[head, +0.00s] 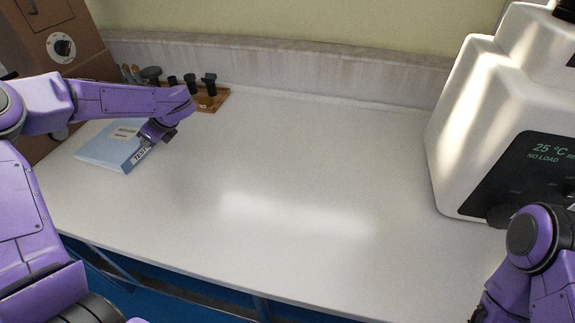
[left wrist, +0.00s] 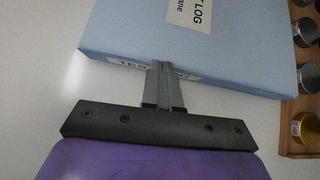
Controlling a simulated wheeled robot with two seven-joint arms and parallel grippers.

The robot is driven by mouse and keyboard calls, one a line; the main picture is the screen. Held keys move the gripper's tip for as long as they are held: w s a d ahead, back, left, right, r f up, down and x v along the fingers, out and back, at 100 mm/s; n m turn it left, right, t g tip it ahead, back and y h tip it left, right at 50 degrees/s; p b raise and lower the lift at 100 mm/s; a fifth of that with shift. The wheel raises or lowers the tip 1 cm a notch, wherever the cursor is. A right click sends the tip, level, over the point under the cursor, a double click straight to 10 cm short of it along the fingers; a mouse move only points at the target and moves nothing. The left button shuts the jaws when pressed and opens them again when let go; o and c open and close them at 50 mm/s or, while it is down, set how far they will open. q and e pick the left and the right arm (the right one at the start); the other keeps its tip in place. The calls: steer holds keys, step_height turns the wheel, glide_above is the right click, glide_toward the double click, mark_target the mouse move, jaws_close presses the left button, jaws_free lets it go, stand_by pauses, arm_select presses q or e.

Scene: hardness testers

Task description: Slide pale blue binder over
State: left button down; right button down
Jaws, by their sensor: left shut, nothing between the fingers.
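The pale blue binder (head: 103,149) lies flat at the left of the white bench, with its labelled spine facing the front right. It also fills the top of the left wrist view (left wrist: 130,32), where part of a cover label ending in "LOG" shows. My left gripper (head: 148,141) is shut and empty, with its fingertips at the spine edge. In the left wrist view the closed fingers (left wrist: 163,68) overlap the spine label; whether they touch it I cannot tell. Of my right arm, only a part shows at the lower right, and its fingers cannot be made out.
A wooden tray (head: 222,97) with several dark and metal pieces stands behind the binder. A brown machine (head: 60,45) stands at the left back. A white tester (head: 480,110) with a display stands at the right. The bench's middle is clear.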

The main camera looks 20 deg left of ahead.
arm_select(q)
steer(key=shift+d, duration=0.1)
steer(key=v, duration=1)
steer(key=shift+r+b, duration=0.2)
steer(key=shift+b, duration=0.25)
steer(key=shift+d, duration=0.1)
